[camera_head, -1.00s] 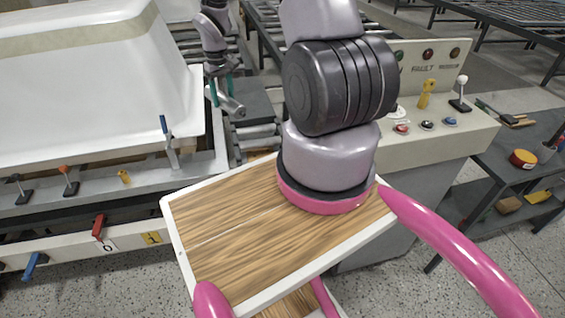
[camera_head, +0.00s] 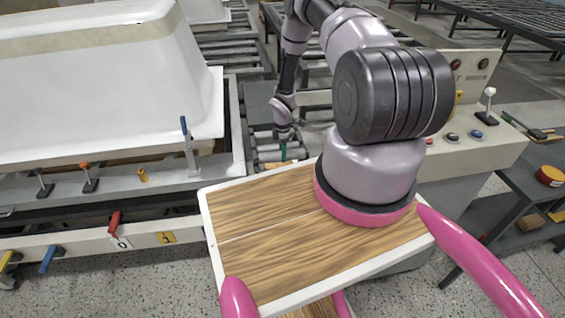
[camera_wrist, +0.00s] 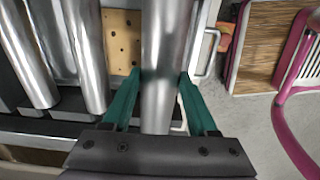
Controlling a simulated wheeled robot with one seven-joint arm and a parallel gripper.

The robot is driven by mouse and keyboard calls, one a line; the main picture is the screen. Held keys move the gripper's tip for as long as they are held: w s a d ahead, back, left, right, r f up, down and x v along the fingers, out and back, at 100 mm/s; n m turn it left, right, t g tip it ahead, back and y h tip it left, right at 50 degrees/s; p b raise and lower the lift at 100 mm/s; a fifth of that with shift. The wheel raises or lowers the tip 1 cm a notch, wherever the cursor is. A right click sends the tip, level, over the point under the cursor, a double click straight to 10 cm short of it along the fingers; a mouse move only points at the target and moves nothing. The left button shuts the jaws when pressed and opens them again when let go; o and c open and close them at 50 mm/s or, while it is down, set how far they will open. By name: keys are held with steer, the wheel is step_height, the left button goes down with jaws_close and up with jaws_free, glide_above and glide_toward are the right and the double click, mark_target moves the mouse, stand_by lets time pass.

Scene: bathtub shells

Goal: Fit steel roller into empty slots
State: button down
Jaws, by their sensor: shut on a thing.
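My gripper (camera_wrist: 160,78) has teal fingers on either side of a steel roller (camera_wrist: 166,35) and is shut on it. The roller runs away from the gripper, up the middle of the wrist view. In the head view my gripper (camera_head: 283,150) is low over the conveyor section beside the bathtub line, and the held roller is hard to make out. Several seated steel rollers (camera_wrist: 84,50) lie to the left of the held one in the wrist view. A tan board with holes (camera_wrist: 122,42) shows in the gap under and beside the held roller. The slot ends are hidden.
A white bathtub shell (camera_head: 110,85) stands on the line at left. Levers and knobs (camera_head: 115,222) line its front rail. A control console (camera_head: 480,145) stands close at right, with a dark shelf table (camera_head: 530,180) beyond it. Speckled floor is free in front.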

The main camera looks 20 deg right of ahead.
steer(key=shift+f, duration=2.3)
steer(key=shift+f, duration=0.1)
steer(key=shift+c, duration=0.9)
jaws_free()
